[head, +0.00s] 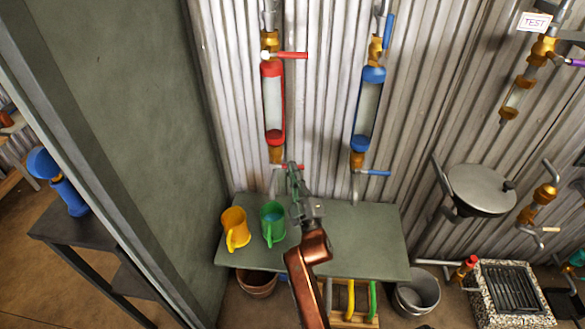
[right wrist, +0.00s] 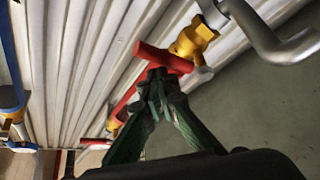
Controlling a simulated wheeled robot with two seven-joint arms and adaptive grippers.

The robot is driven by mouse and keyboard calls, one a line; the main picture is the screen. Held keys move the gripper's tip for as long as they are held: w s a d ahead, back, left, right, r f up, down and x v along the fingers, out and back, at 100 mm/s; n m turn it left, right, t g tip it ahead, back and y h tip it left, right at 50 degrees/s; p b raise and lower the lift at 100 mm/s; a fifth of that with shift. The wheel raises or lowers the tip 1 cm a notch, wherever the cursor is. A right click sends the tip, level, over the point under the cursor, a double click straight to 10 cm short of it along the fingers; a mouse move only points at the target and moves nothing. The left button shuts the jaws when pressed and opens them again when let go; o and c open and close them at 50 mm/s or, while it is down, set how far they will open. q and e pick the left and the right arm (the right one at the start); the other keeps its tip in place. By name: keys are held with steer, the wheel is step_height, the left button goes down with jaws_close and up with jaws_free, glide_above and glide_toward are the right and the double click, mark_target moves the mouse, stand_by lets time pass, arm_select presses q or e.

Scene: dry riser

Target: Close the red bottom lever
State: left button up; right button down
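The red bottom lever (head: 299,167) sticks out to the right from the brass valve (head: 276,155) under the red-capped clear cylinder (head: 273,105). It is partly covered by my right gripper (head: 291,170). In the right wrist view the red lever (right wrist: 165,58) runs from the brass fitting (right wrist: 193,40) across the front of my right gripper (right wrist: 160,78). Its green fingers come together, and their dark tips lie against or just beside the lever's lower edge. I see nothing held between them. My left gripper is not in view.
A red top lever (head: 292,55) sits above the cylinder. A blue riser (head: 370,110) with its lever (head: 375,173) stands to the right. Below, a green table (head: 365,235) holds a yellow mug (head: 235,228) and a green mug (head: 272,222). A grey wall (head: 140,100) bounds the left.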

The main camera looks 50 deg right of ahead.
steer(key=shift+d+f, duration=0.15)
steer(key=shift+f, duration=0.45)
step_height(320, 180, up, 11)
stand_by(0.5)
